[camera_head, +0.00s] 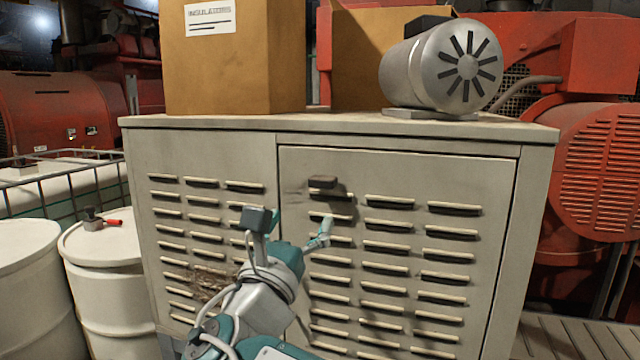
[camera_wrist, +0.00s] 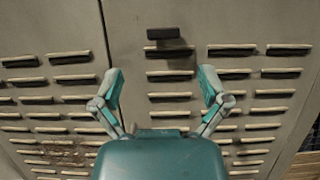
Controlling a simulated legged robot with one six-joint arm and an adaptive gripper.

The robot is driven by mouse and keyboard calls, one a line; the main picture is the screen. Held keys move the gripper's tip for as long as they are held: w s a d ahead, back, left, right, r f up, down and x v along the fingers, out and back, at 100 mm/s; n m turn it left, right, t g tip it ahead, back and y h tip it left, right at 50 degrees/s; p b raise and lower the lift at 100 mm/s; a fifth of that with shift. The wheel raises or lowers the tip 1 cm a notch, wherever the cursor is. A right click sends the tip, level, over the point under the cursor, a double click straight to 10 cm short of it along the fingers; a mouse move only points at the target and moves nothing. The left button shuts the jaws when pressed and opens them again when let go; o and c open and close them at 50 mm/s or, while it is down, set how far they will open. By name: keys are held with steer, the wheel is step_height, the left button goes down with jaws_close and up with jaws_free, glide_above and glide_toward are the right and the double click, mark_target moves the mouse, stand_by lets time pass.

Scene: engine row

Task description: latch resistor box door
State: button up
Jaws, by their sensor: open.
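The resistor box (camera_head: 215,150) is a grey-beige louvred cabinet. Its right-hand door (camera_head: 400,170) looks closed, sitting about level with the frame, with a thin dark gap around it. A small dark latch handle (camera_head: 323,182) sticks out near the door's upper left corner and casts a shadow. The latch handle (camera_wrist: 164,33) also shows in the wrist view, above and between my fingers. My gripper (camera_wrist: 161,76) is open and empty, facing the door just below the latch. In the head view my gripper (camera_head: 318,236) is partly hidden by its own wrist. Whether it touches the door cannot be told.
A silver motor (camera_head: 440,68) and a cardboard box marked INSULATORS (camera_head: 230,60) stand on the cabinet top (camera_head: 330,122). White drums (camera_head: 105,265) stand at the left. Red machinery (camera_head: 595,160) is behind and to the right. The space around the latch looks clear.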

mark_target(319, 187)
steer(key=x, duration=0.7)
steer(key=shift+w+d, duration=0.25)
steer(key=shift+d, duration=0.1)
steer(key=shift+w+r, duration=0.25)
steer(key=shift+w, duration=0.2)
steer(key=shift+c, duration=0.3)
steer(key=c, duration=1.1)
